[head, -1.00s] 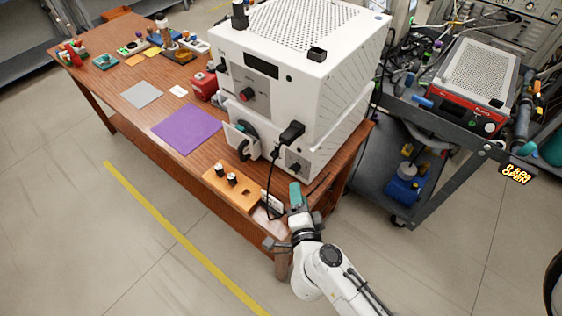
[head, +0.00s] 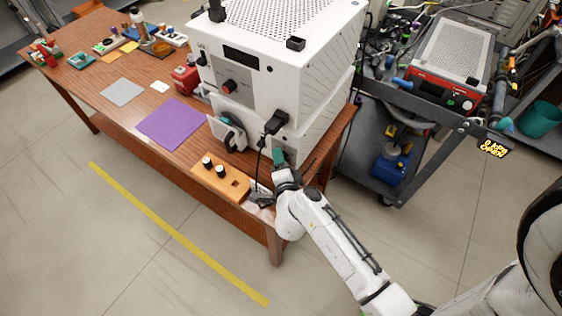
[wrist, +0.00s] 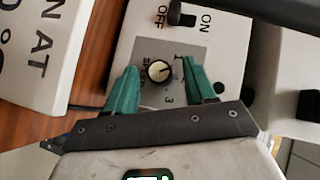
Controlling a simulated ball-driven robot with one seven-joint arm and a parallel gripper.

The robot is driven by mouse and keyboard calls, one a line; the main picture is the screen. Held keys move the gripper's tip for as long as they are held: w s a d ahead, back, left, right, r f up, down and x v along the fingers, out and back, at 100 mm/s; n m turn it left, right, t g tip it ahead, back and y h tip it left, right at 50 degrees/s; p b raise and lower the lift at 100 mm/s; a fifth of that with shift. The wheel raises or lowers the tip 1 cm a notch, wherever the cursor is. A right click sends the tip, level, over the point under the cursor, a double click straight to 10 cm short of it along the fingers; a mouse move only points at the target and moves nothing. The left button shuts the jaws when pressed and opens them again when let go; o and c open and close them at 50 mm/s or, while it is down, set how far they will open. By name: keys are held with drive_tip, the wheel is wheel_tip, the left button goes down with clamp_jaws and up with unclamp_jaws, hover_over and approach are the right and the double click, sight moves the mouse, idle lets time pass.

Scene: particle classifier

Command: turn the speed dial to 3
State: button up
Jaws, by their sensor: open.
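The speed dial (wrist: 159,71) is a small round knob with a pale face and dark rim on a grey plate. Printed "SPEED" lettering and a 1 and a 3 show around it. I cannot read its setting for sure. My gripper (wrist: 159,64) is open, with one teal finger to the dial's left and one to its right. I cannot tell whether either finger touches it. In the head view my gripper (head: 279,160) is at the lower front of the white machine (head: 284,80) and hides the dial.
A black ON/OFF switch (wrist: 182,15) sits above the dial. In the head view, a black plug (head: 275,122) with a hanging cable is close to my gripper. An orange block (head: 221,178) with black-capped vials stands on the wooden table, left of my gripper.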

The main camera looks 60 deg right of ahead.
drive_tip(key=shift+d, duration=0.1)
drive_tip(key=shift+c, duration=0.3)
clamp_jaws()
drive_tip(key=shift+f+b, duration=0.2)
drive_tip(key=shift+b, duration=0.25)
drive_tip(key=m+t+b, duration=0.1)
drive_tip(key=b, duration=0.3)
drive_tip(key=shift+f+h, duration=0.4)
drive_tip(key=m+t+b, duration=0.1)
drive_tip(key=m+b, duration=0.1)
drive_tip(key=b, duration=0.3)
drive_tip(key=shift+h+b, duration=0.3)
drive_tip(key=shift+h, duration=0.1)
drive_tip(key=shift+m+t+h+b, duration=0.4)
drive_tip(key=shift+b, duration=0.85)
drive_tip(key=shift+r+b, duration=0.2)
drive_tip(key=shift+b, duration=0.2)
